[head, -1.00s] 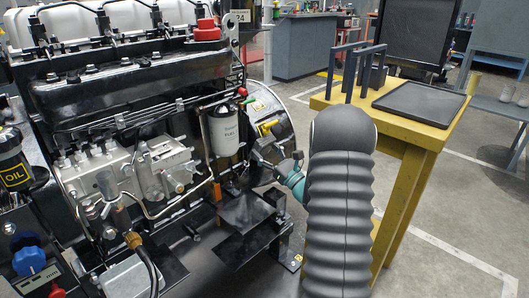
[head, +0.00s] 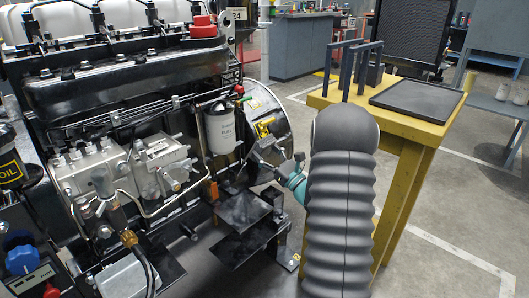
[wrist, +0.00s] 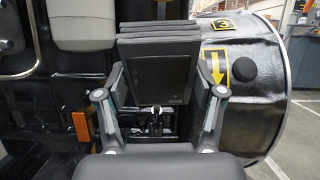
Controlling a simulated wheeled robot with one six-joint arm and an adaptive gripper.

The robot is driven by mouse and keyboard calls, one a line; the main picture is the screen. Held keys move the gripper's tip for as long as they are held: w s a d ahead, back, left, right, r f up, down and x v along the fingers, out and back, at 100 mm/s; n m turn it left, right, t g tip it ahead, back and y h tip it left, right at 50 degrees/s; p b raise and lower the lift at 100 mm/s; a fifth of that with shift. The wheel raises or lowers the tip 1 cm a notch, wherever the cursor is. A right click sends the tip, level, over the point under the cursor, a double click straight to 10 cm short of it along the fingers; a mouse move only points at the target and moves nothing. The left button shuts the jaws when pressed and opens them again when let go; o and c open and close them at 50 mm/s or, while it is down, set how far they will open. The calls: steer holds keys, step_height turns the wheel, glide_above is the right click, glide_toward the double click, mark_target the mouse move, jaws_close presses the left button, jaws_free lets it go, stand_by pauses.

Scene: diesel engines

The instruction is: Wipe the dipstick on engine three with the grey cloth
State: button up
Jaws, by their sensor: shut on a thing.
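Engine three (head: 130,85) fills the left half of the head view. A yellow label with a 3 (wrist: 222,24) and a yellow arrow label mark its flywheel housing in the wrist view. My gripper (head: 262,150) is in front of the housing, right of the white fuel filter. In the wrist view my gripper (wrist: 158,75) is shut on a dark grey layered piece that looks like the folded grey cloth (wrist: 158,38). The cloth covers the view between the fingertips. I cannot make out the dipstick for sure; it may be hidden behind the cloth or my arm.
A yellow bench (head: 400,128) with a black tray (head: 418,97) and dark upright frames (head: 362,65) stands at the right. An orange block (wrist: 82,127) sits on the engine, left of my gripper. A dark step plate (head: 240,212) is below.

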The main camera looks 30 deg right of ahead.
steer(key=shift+f, duration=0.1)
steer(key=shift+f+b+v, duration=0.2)
steer(key=shift+b+v, duration=0.45)
steer(key=shift+v, duration=0.5)
steer(key=shift+f+b+v, duration=0.15)
steer(key=shift+b+v, duration=0.45)
steer(key=shift+v, duration=0.55)
